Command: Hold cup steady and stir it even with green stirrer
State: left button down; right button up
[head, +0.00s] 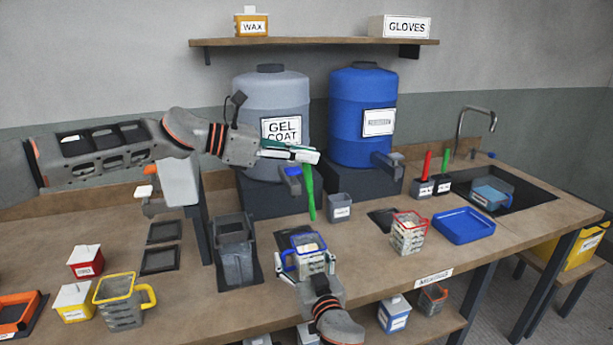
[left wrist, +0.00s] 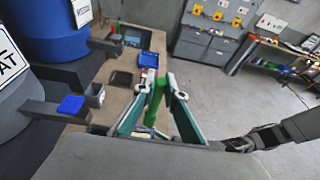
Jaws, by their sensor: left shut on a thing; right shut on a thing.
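My left gripper (head: 305,155) is shut on the green stirrer (head: 310,194), which hangs down nearly upright above the bench. The stirrer also shows between the fingers in the left wrist view (left wrist: 154,100). The clear cup with a blue rim and handle (head: 307,257) stands low at the front of the bench, with pale contents. My right gripper (head: 306,280) is shut on this cup from the front. The stirrer's lower tip is above and behind the cup, apart from it in the picture. The exact height of the gap cannot be told.
A red-rimmed cup (head: 408,234) and a blue tray (head: 463,226) stand to the right. A small grey holder (head: 340,208) stands behind the cup. A grey bin (head: 234,250) is to the left. The gel coat drum (head: 270,95) and blue drum (head: 362,100) stand behind.

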pick_arm(q)
notch_tip(320, 180, down, 15)
jog(key=a+h, duration=0.1)
jog(key=a, duration=0.1)
jog(key=shift+r+t, duration=0.15)
jog(key=shift+t, duration=0.15)
dwell(1.4)
jog(key=shift+s+a, duration=0.1)
jog(key=shift+a, duration=0.15)
